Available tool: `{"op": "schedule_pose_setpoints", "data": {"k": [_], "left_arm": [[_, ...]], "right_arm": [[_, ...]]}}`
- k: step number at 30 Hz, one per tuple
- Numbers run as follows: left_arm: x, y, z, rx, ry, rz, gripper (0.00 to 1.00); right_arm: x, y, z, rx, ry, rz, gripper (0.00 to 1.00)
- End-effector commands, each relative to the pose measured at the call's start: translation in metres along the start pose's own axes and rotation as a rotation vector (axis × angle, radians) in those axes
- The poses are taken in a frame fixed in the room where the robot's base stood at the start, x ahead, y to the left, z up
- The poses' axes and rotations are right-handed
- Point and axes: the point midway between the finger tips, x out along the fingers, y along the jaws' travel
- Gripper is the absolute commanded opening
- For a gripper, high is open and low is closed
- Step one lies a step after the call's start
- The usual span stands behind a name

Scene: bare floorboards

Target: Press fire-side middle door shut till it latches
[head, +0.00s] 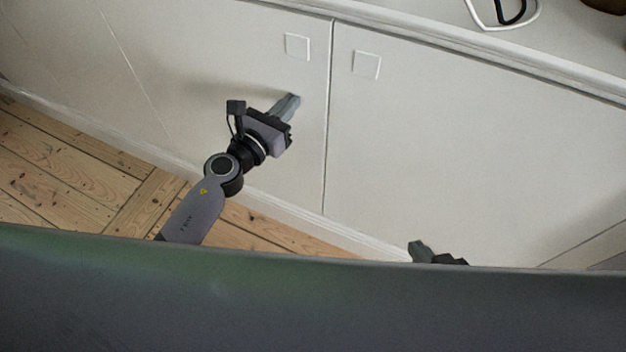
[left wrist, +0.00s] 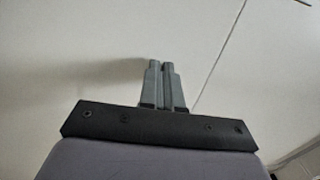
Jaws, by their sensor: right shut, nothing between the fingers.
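Two white cabinet doors meet at a thin dark vertical seam: a left door (head: 210,55) and a right door (head: 440,130). I cannot tell which is the fire-side middle door. The doors look flush or nearly so; whether either is latched does not show. My left gripper (head: 294,101) is shut and empty, its fingertips at or close to the left door's face, left of the seam; contact cannot be told. In the left wrist view its fingers (left wrist: 161,64) lie together before the left door (left wrist: 95,45). My right gripper (head: 415,248) is shut, low before the right door, partly hidden.
Square pale pulls sit high on the left door (head: 297,46) and right door (head: 366,64). A white countertop (head: 560,40) runs above, holding a white-and-black looped item (head: 505,12). Bare floorboards (head: 70,160) lie at lower left. My own dark body covers the bottom.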

Motion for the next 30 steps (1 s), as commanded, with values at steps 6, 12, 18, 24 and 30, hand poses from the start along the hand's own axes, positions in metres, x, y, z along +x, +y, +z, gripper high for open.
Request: {"op": "schedule_pose_setpoints", "data": {"k": [6,12,18,24,30], "left_arm": [[0.005,-0.003,0.0,-0.001,0.0,-0.008,0.0],[0.001,-0.004,0.001,-0.001,0.0,-0.008,0.0],[-0.027,-0.002,0.0,-0.001,0.002,-0.005,0.0],[-0.055,-0.001,-0.001,0.0,0.002,-0.002,0.0],[-0.084,-0.001,-0.002,0.0,0.002,-0.003,0.0]], "right_arm": [[0.001,0.0,0.001,0.0,0.0,0.0,0.0],[0.0,0.0,0.0,0.0,0.0,0.0,0.0],[-0.003,0.0,-0.004,0.0,0.0,0.0,0.0],[-0.003,0.0,-0.004,0.0,0.001,0.0,0.0],[-0.002,0.0,-0.003,0.0,0.001,0.0,0.0]]}}
